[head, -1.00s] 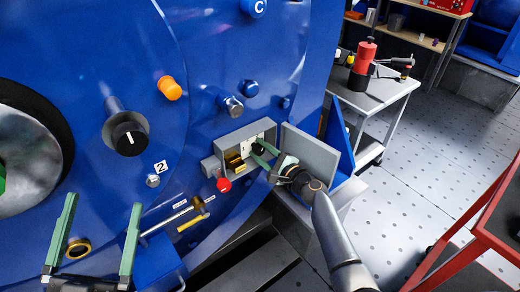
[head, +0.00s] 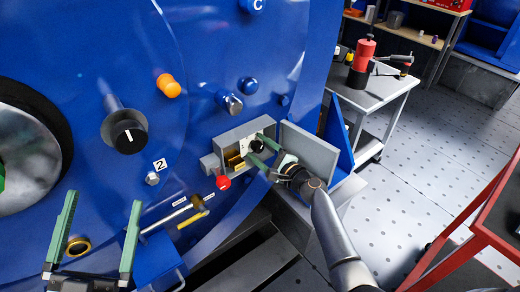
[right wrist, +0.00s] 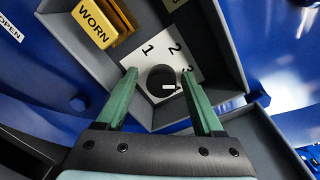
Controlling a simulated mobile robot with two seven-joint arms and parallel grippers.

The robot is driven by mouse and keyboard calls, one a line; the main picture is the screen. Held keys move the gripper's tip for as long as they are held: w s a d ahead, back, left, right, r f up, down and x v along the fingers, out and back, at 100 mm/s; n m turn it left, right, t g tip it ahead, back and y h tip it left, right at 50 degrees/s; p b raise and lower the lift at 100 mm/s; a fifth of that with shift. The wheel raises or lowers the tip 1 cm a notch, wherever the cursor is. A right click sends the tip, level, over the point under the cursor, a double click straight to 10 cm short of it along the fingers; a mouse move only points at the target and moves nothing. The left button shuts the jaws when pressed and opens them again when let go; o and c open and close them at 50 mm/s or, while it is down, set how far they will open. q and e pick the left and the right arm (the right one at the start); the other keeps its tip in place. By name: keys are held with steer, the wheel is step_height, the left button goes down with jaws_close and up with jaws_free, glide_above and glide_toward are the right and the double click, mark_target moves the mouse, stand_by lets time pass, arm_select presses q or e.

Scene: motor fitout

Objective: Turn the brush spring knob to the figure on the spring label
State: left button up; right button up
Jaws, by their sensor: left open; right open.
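The small black brush spring knob (right wrist: 161,79) sits on a white dial plate (right wrist: 160,57) with the figures 1, 2 and 3, inside an open grey box. It also shows in the head view (head: 257,146). A short white mark is on the knob; I cannot tell which figure it points to. My right gripper (right wrist: 158,74) is open, its green fingertips on either side of the knob; I cannot tell if they touch. My left gripper (head: 104,200) is open and empty before the blue motor. A white label (head: 160,164) reads 2; I cannot tell whether it is the spring label.
A yellow brush tagged WORN (right wrist: 94,22) sits beside the dial. The box's grey open cover (head: 309,152) stands to its right. A larger black knob (head: 125,134), an orange knob (head: 168,86) and a red ball (head: 223,183) stick out from the motor. A red cart (head: 470,235) stands right.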

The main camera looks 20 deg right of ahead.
steer(key=shift+s+d+r, duration=0.1)
steer(key=shift+s+d, duration=0.05)
steer(key=shift+s, duration=0.1)
steer(key=p+v, duration=0.1)
steer(key=v, duration=0.2)
steer(key=shift+s+d, duration=0.15)
steer(key=shift+s, duration=0.15)
arm_select(q)
step_height(320, 180, down, 12)
steer(key=w+n+g+y+p, duration=0.1)
steer(key=w+n+g+y, duration=0.1)
steer(key=n+g+y, duration=0.1)
steer(key=shift+a+f+g+y, duration=0.2)
steer(key=shift+a+g+y, duration=0.25)
steer(key=shift+g+y, duration=0.3)
arm_select(e)
glide_toward(261, 150)
steer(key=shift+v, duration=1.05)
steer(key=shift+r, duration=0.1)
